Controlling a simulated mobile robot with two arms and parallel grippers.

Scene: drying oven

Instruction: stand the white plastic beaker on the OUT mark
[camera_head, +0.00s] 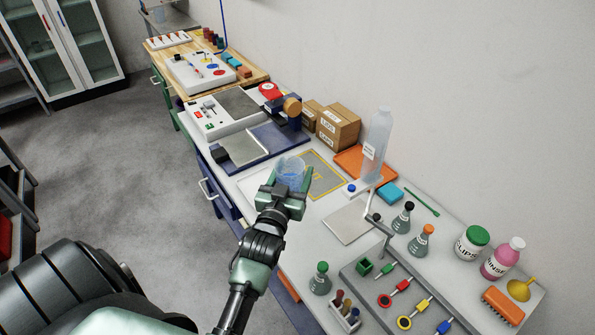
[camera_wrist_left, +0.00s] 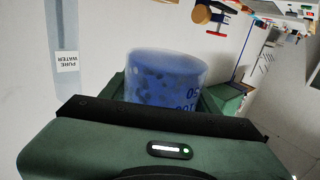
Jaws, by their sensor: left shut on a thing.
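The white plastic beaker (camera_head: 290,168) looks translucent, with blue inside. In the left wrist view the beaker (camera_wrist_left: 165,78) shows graduation numbers and blue, dark-speckled contents. My left gripper (camera_head: 287,186) is shut on it, with the green fingers either side. The beaker appears above the worktop; any gap beneath it is hidden by the gripper. A yellow-outlined square mark (camera_head: 333,167) lies just to the right of the beaker, partly covered by the gripper. My right gripper is not in view.
Right of the mark are an orange tray (camera_head: 352,158), a tall clear bottle (camera_head: 377,143) and a blue block (camera_head: 389,193). Cardboard boxes (camera_head: 338,127) stand behind. A dark blue press-like device (camera_head: 270,138) is beyond the beaker. A pale plate with a stand (camera_head: 345,222) is nearer.

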